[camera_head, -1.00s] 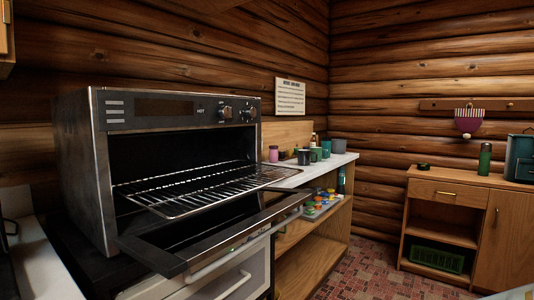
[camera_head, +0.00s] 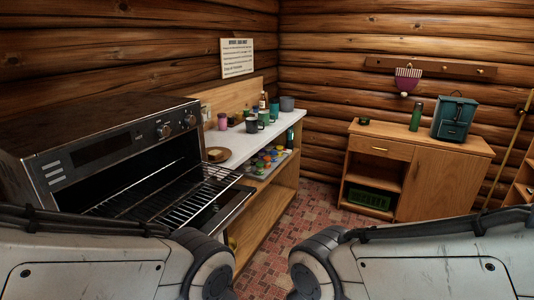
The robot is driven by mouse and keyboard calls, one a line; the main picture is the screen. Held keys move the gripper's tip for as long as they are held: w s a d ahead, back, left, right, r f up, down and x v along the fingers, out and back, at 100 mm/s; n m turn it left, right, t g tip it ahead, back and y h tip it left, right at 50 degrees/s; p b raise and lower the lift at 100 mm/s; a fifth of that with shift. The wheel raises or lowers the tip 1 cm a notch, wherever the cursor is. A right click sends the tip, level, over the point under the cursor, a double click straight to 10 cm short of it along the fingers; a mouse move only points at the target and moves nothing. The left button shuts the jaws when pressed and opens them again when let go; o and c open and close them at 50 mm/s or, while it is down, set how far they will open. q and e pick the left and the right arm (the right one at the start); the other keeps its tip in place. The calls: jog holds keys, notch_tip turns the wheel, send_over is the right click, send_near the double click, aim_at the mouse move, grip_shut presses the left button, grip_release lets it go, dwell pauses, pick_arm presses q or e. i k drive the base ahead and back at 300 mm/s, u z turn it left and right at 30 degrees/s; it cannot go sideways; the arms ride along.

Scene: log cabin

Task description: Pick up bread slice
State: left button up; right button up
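A small tan-brown item (camera_head: 217,155) lies on the white countertop (camera_head: 240,139), just right of the open oven. It looks like the bread slice, perhaps on a small dark plate, but it is too small to be certain. Neither of my grippers is in view. Only upper links of my two arms show along the bottom edge, one at the left and one at the right.
The oven (camera_head: 103,149) stands open at left, its wire rack (camera_head: 165,205) sticking out. Several cups, including a pink one (camera_head: 222,121), line the counter. A shelf of small colored jars (camera_head: 268,160) sits below. A wooden cabinet (camera_head: 440,180) stands right; tiled floor (camera_head: 290,225) lies between.

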aim_at(215, 155)
jog(key=z, duration=0.9)
jog(key=i, duration=3.8)
jog(key=u, duration=3.3)
